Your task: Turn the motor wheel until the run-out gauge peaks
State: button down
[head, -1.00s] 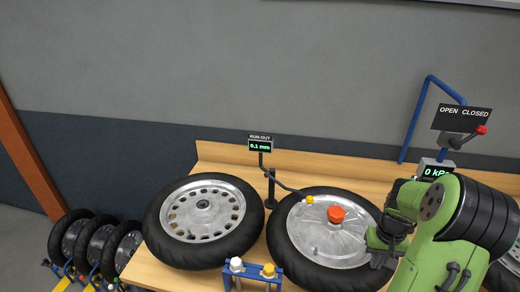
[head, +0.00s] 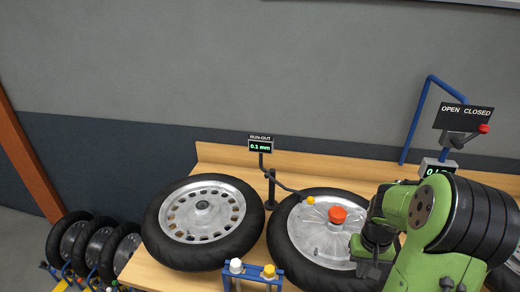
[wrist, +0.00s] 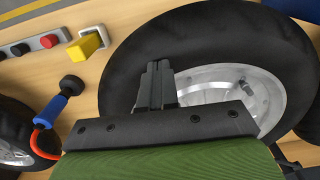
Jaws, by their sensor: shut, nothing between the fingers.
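The motor wheel (head: 300,225) lies flat on the bench, a black tyre around a smooth silver disc with an orange hub cap (head: 337,214). The run-out gauge (head: 260,146) stands behind it with a small green readout, which looks like 0.1 or 0.3 mm. Its bent arm carries a yellow ball tip (head: 310,200) over the disc's far edge. My gripper (head: 369,270) is over the wheel's near right part. In the wrist view its fingers (wrist: 157,72) are shut and empty, in front of a tyre and silver hub (wrist: 215,83). I cannot tell whether they touch it.
A second wheel (head: 165,230) with a perforated disc lies close on the left. A blue rack (head: 252,278) with white and yellow knobs stands at the front. The wrist view shows a yellow block (wrist: 88,45) and a blue-handled tool (wrist: 50,110). An OPEN/CLOSED sign (head: 464,117) stands right.

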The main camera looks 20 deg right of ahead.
aim_at(311, 267)
jog(key=shift+w+a+b, duration=0.15)
jog(key=shift+w+a, duration=0.25)
jog(key=shift+a, duration=0.65)
jog(key=shift+w+a+b, duration=0.15)
jog(key=shift+w+a, duration=0.2)
jog(key=shift+a, duration=0.65)
jog(key=shift+w+a+b, duration=0.15)
jog(key=shift+w+a, duration=0.25)
jog(key=shift+a, duration=0.65)
jog(key=shift+w+a, duration=2.2)
jog(key=shift+a, duration=0.15)
notch_tip(311, 267, up, 3)
jog(key=shift+r+p, duration=0.15)
jog(key=shift+p, duration=1.1)
